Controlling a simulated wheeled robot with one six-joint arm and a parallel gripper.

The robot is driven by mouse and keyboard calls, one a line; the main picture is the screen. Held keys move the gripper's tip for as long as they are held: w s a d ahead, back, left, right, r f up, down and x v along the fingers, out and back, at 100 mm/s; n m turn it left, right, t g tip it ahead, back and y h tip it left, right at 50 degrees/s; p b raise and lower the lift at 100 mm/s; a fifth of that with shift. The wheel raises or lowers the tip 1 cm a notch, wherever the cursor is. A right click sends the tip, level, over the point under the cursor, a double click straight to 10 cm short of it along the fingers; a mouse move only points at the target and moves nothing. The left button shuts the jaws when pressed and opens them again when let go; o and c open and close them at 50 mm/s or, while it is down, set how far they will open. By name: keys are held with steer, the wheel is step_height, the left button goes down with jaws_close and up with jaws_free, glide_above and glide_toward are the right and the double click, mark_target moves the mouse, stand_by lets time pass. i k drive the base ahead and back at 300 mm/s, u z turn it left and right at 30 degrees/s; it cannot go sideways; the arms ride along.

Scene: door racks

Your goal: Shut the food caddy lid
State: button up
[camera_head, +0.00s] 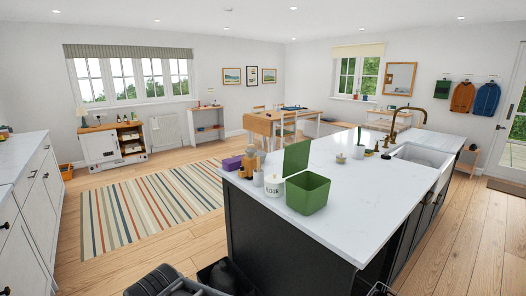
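The green food caddy (308,196) stands on the near left end of the white-topped island. It is an open-topped box, and I can see into part of it. Its green lid (296,158) stands raised, nearly upright, along the back left side of the box. Dark parts that look like my own body show along the bottom edge. I cannot make out my gripper's fingers in this view.
A white lidded pot (274,186) stands close left of the caddy, with a purple box (232,163) and small jars beyond. A small pot (341,158) and the sink (424,155) lie farther back. The worktop right of the caddy is clear.

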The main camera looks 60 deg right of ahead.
mark_target(296, 159)
steer(key=i, duration=2.05)
steer(key=z, duration=4.65)
steer(key=i, duration=0.85)
steer(key=u, duration=2.2)
